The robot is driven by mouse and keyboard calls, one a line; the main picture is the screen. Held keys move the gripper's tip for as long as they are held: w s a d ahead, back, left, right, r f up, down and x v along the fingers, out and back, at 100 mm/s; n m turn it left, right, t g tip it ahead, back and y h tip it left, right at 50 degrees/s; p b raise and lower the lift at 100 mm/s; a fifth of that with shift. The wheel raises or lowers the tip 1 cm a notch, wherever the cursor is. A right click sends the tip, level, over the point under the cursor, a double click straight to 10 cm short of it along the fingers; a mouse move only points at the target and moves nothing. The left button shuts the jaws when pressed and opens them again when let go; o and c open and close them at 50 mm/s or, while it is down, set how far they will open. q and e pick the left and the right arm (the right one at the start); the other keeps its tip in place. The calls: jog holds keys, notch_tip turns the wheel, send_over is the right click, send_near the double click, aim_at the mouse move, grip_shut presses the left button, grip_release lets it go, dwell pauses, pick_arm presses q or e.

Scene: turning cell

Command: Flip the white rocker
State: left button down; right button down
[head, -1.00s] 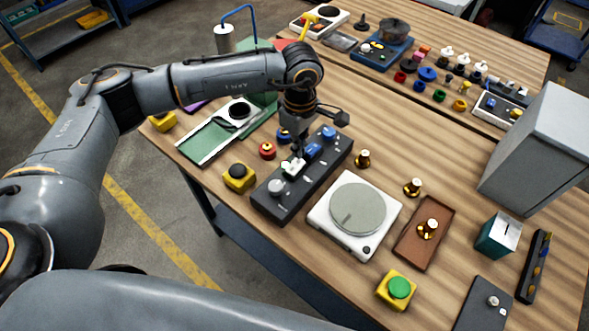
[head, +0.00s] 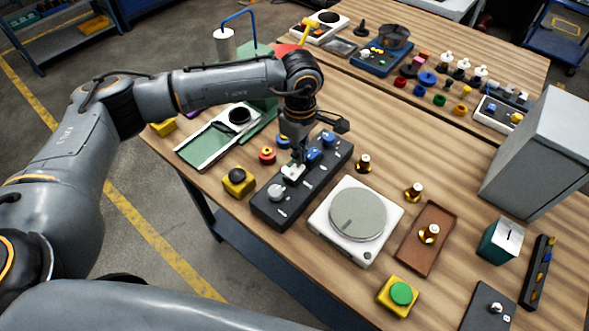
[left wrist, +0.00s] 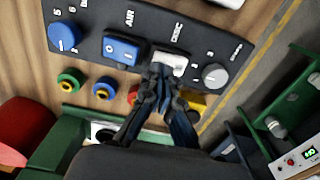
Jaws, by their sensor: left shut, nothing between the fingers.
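The white rocker (head: 292,172) sits on a dark control panel (head: 266,208), between a blue rocker (head: 314,154) and a grey knob (head: 276,192). In the left wrist view the white rocker (left wrist: 172,62) is under the label "DISC", its lower part hidden by the fingers. My left gripper (head: 298,161) points down at the rocker from above. In the left wrist view its fingertips (left wrist: 162,72) are together and empty at the rocker's near edge. I cannot tell whether they touch it, or which way the rocker is tipped. My right gripper is not in view.
A white turntable unit (head: 320,222) stands close right of the panel. A yellow box with a black button (head: 238,181) and a red button (head: 267,155) stand to its left. Brass pieces and a brown tray (head: 417,258) lie further right. Bare wood shows beyond the panel.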

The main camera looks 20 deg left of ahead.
pick_arm(q)
jog(key=shift+f+b, duration=1.1)
dwell(0.8)
jog(key=shift+r, duration=0.15)
jog(key=shift+r+p, duration=1.35)
jog(key=shift+r, duration=2.1)
